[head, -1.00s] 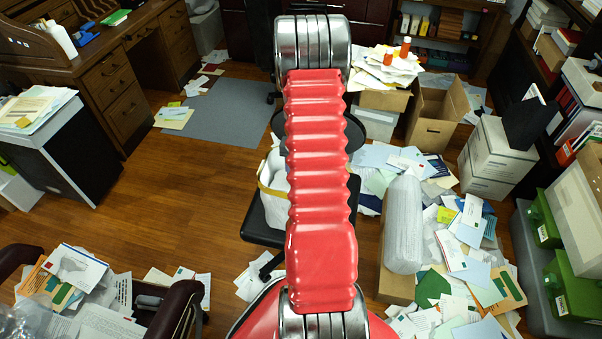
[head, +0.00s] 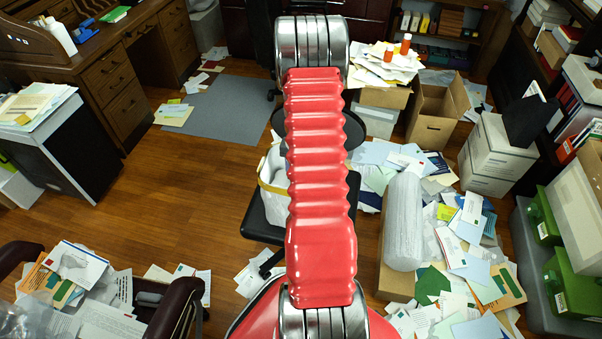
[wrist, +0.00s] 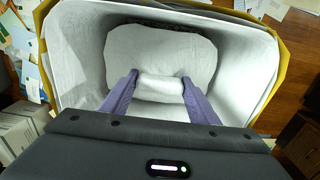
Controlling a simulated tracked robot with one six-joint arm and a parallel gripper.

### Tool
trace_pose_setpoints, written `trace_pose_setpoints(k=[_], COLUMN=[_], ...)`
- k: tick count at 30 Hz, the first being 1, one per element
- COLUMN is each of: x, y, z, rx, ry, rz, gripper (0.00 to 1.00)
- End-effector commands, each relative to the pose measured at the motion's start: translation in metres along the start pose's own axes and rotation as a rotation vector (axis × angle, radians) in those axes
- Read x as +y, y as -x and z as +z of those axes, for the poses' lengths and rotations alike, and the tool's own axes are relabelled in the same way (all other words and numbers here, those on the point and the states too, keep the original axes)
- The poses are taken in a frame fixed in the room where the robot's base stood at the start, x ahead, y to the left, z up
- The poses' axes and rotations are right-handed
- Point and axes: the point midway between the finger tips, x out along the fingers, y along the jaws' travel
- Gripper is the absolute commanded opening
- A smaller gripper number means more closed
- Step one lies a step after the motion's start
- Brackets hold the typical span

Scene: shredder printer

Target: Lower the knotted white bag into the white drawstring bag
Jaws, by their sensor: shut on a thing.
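In the wrist view the white drawstring bag (wrist: 75,50) is open, with a yellow band along its rim. My gripper (wrist: 159,85) points down into its mouth, with its two purple fingers shut on a white bunched part of the knotted white bag (wrist: 160,55). The knotted bag's rounded body lies beyond the fingertips, inside the outline of the opening. I cannot tell whether it touches the bottom. In the head view the drawstring bag (head: 272,190) stands on a black seat, partly hidden by my red arm. The gripper is hidden there.
The black seat (head: 262,222) carries the drawstring bag. Papers and a bubble-wrapped roll (head: 403,222) lie to the right, near an open cardboard box (head: 437,112). A wooden desk (head: 110,75) stands at the left. Bare floor (head: 170,190) lies left of the seat.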

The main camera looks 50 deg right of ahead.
Motion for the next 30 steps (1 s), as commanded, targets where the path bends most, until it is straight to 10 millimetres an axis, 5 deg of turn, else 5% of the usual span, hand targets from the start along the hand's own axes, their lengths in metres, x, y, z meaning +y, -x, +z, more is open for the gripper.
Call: trace_pose_setpoints(k=[7, 8, 16, 30], x=[0.0, 0.0, 0.0, 0.0], y=[-0.004, -0.003, -0.004, 0.006], z=[0.0, -0.001, 0.0, -0.001], rx=[0.001, 0.001, 0.0, 0.002], ry=[0.0, 0.0, 0.0, 0.0], rz=[0.0, 0.0, 0.0, 0.0], gripper=[0.32, 0.57, 0.76, 0.77])
